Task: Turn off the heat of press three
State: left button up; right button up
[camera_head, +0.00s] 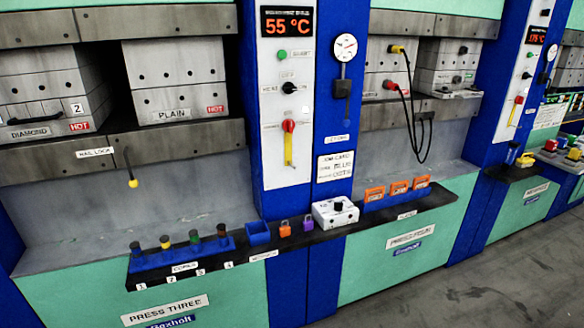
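The sign "PRESS THREE" (165,310) is on the teal front at the lower left. On the blue column to its right is a white control panel (285,150). Its display (287,22) reads 55 °C in red. Below are a green button (282,56) and a black selector knob (289,87) with small labels around it, one at its left seemingly reading "HEAT". Which way the knob points is too small to tell. Neither of my grippers is in view.
A shelf (250,253) juts out, carrying colored pegs, padlocks and a white box (335,212). A yellow-tipped pendant (132,182) hangs at the left. A gauge (345,47) is beside the panel. Floor is clear at lower right.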

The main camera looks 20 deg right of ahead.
aim_at(288, 88)
jog(key=z, duration=0.65)
jog(key=i, duration=0.6)
jog(key=z, duration=0.7)
